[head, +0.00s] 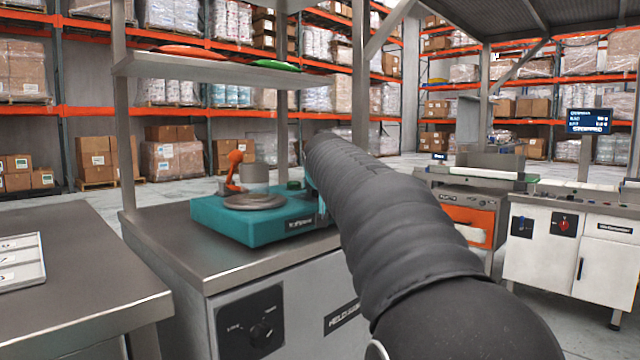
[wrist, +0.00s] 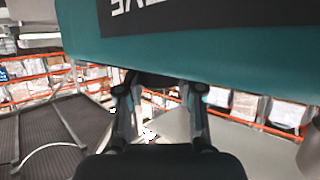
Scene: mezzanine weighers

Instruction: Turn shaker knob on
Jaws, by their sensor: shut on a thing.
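The shaker is a teal box (head: 240,215) with a round grey plate on top, standing on a steel cabinet. In the wrist view its teal housing (wrist: 200,50) fills the top, with a black label seen upside down. My gripper (wrist: 158,90) is at the housing's edge, its two fingers on either side of a dark part, the shaker knob (wrist: 154,80), and shut on it. The knob is mostly in shadow and its setting cannot be read. In the head view my dark sleeved arm hides the gripper and knob.
An orange lever (head: 234,170) and a grey cylinder stand at the shaker's plate. A black dial (head: 262,333) is on the cabinet front. A shelf (head: 230,68) spans above. A steel table (head: 70,290) stands left, and white weigher cabinets (head: 550,250) stand right.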

